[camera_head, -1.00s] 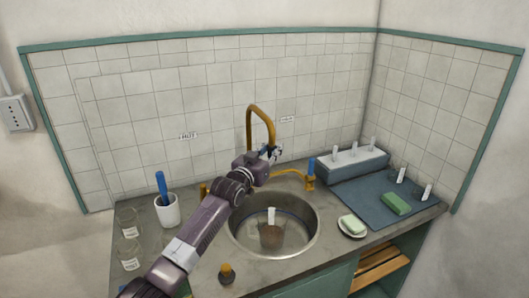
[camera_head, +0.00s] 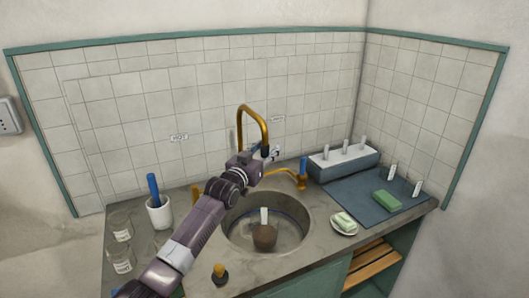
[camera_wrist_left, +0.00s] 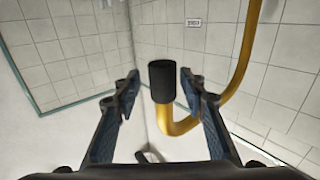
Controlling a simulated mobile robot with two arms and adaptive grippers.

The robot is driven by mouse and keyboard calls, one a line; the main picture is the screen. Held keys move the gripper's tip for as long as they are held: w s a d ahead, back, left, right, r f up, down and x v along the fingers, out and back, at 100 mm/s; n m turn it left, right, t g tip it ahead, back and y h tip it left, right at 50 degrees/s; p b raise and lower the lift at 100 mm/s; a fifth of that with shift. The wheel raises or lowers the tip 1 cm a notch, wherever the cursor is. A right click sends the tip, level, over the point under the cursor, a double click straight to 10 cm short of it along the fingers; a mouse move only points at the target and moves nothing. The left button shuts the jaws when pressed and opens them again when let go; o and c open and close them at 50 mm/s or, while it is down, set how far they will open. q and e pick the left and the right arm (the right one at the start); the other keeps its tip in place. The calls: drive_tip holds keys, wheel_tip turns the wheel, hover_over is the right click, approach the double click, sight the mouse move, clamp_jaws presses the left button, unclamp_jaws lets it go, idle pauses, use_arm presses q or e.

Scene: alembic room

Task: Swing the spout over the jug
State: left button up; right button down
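The spout (camera_head: 252,108) is a brass gooseneck pipe rising behind the sink, with a black nozzle at its end. In the left wrist view the black nozzle (camera_wrist_left: 161,82) shows between the two fingers of my left gripper (camera_wrist_left: 156,95). The fingers are apart, with a gap on each side of the nozzle. In the head view my left gripper (camera_head: 270,154) is at the nozzle's height, partly overlapping it. A brown, rounded vessel with a white upright part, perhaps the jug (camera_head: 265,238), stands in the sink below. My right gripper is not in view.
The round metal sink (camera_head: 300,245) is set in a grey counter. A white cup (camera_head: 159,213) with a blue-handled tool and glass jars (camera_head: 121,262) stand left. A soap dish (camera_head: 344,226), blue mat (camera_head: 360,200) and grey rack (camera_head: 330,170) are right. Tiled walls are close behind.

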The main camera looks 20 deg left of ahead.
use_arm(q)
drive_tip(key=shift+s+a+f, duration=0.1)
drive_tip(key=shift+s, duration=0.35)
drive_tip(key=s, duration=1.1)
drive_tip(key=shift+a, duration=0.35)
